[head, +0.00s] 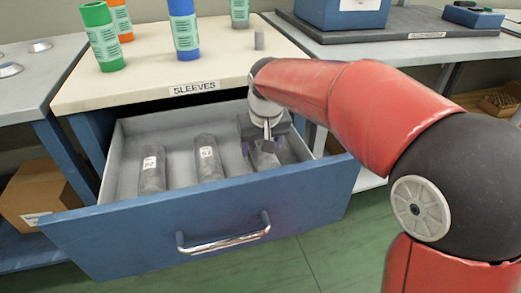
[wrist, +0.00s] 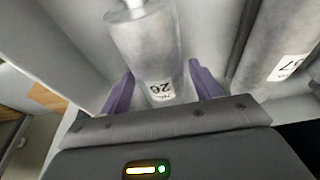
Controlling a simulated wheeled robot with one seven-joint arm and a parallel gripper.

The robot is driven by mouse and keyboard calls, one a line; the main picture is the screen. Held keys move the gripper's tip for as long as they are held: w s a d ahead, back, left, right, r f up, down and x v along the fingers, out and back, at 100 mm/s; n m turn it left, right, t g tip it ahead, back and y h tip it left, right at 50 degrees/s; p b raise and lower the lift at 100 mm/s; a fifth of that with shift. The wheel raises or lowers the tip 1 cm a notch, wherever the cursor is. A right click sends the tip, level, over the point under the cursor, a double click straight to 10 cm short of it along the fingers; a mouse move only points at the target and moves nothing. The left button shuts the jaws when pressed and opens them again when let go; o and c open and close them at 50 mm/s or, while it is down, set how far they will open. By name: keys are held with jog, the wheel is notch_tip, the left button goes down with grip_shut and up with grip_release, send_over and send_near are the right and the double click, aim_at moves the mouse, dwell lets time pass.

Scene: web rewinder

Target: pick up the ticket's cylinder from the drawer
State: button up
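The drawer (head: 224,207) is pulled out and holds three grey cylinders lying side by side. The left cylinder (head: 152,177) and the middle cylinder (head: 208,165) bear white number labels; the middle one seems to read 57. My gripper (head: 267,142) is down in the drawer over the right cylinder (head: 264,161), which it partly hides. In the wrist view this cylinder (wrist: 145,50) has a label that seems to read 26. The two purple fingers of my gripper (wrist: 162,85) stand apart on either side of it, with slight gaps. Another labelled cylinder (wrist: 275,55) lies to the right.
The drawer's pull handle (head: 224,240) is at its front. A cardboard box (head: 42,190) sits at lower left. The drawer walls are close around my gripper.

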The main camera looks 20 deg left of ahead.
jog(key=c, duration=1.2)
jog(key=shift+r, duration=0.1)
